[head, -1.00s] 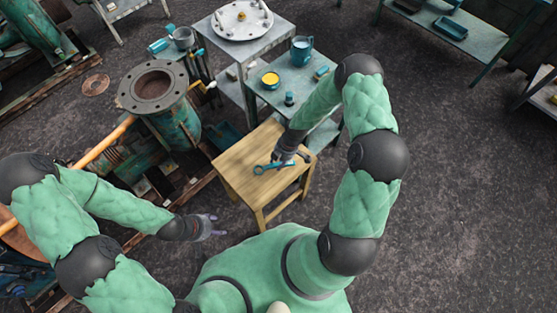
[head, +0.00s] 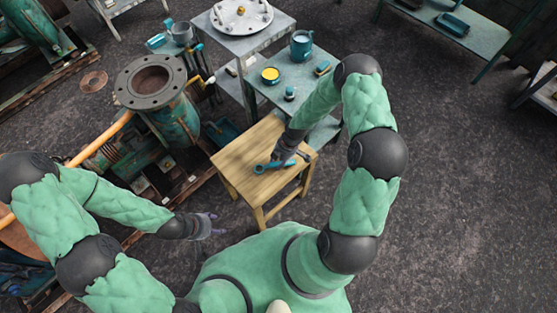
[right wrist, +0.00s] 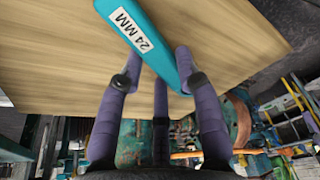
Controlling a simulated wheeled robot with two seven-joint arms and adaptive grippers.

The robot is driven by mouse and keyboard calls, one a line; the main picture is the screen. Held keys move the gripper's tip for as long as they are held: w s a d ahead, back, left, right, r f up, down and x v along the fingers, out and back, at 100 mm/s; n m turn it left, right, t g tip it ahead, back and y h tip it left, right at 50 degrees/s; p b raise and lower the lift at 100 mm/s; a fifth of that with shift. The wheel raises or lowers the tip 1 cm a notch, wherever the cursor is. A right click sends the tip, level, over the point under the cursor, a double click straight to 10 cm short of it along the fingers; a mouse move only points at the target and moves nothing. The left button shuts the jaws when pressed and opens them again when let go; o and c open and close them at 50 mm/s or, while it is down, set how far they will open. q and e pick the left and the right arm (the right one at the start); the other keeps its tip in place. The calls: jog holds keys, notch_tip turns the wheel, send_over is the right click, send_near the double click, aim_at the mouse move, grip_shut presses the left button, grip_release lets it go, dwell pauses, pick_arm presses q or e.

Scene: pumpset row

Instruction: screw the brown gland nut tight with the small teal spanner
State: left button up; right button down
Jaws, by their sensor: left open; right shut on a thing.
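The small teal spanner (head: 270,167) is over the top of the wooden stool (head: 240,160), its ring end pointing left. My right gripper (head: 294,160) is shut on its handle. In the right wrist view the spanner (right wrist: 168,62) shows a "24 MM" label and lies between the purple fingers (right wrist: 158,90), close to the wood. I cannot tell whether it touches the stool. My left gripper (head: 210,226) is open and empty, in front of the pump and left of the stool. I cannot pick out the brown gland nut for certain in either view.
A green pump with a round flange (head: 151,82) stands left of the stool. Behind the stool, a grey table (head: 275,95) holds a teal mug (head: 301,46), a yellow-filled tin (head: 270,76) and small items. Open floor lies to the right.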

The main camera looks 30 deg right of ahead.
jog(key=shift+f, duration=0.25)
jog(key=c, duration=0.8)
grip_release()
jog(key=v, duration=1.2)
